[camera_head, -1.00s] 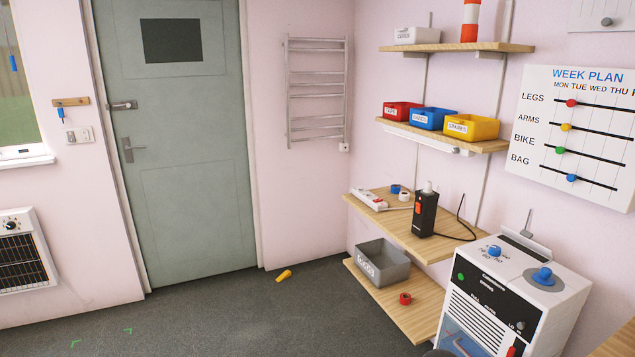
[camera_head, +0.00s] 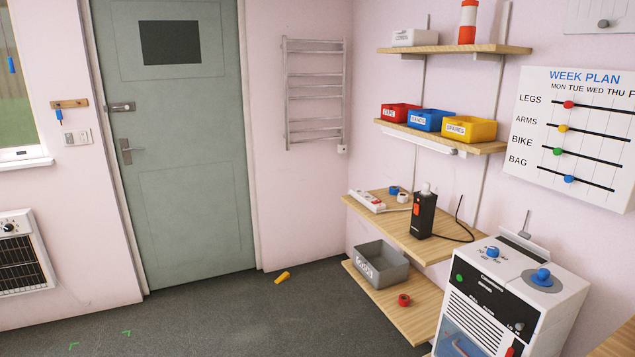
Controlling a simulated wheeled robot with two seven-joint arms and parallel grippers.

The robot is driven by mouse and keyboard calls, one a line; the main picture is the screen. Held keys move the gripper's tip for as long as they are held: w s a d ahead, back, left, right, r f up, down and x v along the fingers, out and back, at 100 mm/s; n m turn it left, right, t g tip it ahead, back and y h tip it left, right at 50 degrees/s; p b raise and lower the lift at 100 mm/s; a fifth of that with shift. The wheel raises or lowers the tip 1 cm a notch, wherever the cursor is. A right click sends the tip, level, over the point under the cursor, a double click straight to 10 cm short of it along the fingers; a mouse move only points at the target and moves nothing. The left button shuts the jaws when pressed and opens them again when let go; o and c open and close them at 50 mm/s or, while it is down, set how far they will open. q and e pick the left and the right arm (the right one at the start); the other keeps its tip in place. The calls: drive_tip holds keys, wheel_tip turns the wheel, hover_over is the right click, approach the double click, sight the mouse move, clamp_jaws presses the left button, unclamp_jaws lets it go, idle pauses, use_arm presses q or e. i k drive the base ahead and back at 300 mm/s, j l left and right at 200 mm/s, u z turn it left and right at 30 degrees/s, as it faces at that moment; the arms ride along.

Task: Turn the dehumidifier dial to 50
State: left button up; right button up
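The dehumidifier (camera_head: 522,318) is the white, boxy appliance with a black front panel at the lower right. A blue dial (camera_head: 492,253) sits on its top, with small markings around it that are too small to read. A second blue knob (camera_head: 542,277) stands on a grey disc further right on the same top. A green button (camera_head: 460,278) shows on the front panel. I cannot read the dial's setting. Neither of my grippers is in view.
Wooden shelves (camera_head: 405,318) beside the dehumidifier hold a grey bin (camera_head: 382,266), a red roll (camera_head: 404,300) and a black device (camera_head: 421,215). A yellow object (camera_head: 282,278) lies on the dark floor (camera_head: 230,320). The floor before the door (camera_head: 190,200) is mostly clear.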

sight(491, 251)
drive_tip(key=i+l+z, duration=0.1)
drive_tip(key=z, duration=0.3)
drive_tip(key=i+l+z, duration=0.1)
drive_tip(key=z, duration=0.3)
drive_tip(key=i+z, duration=0.2)
drive_tip(key=z, duration=0.2)
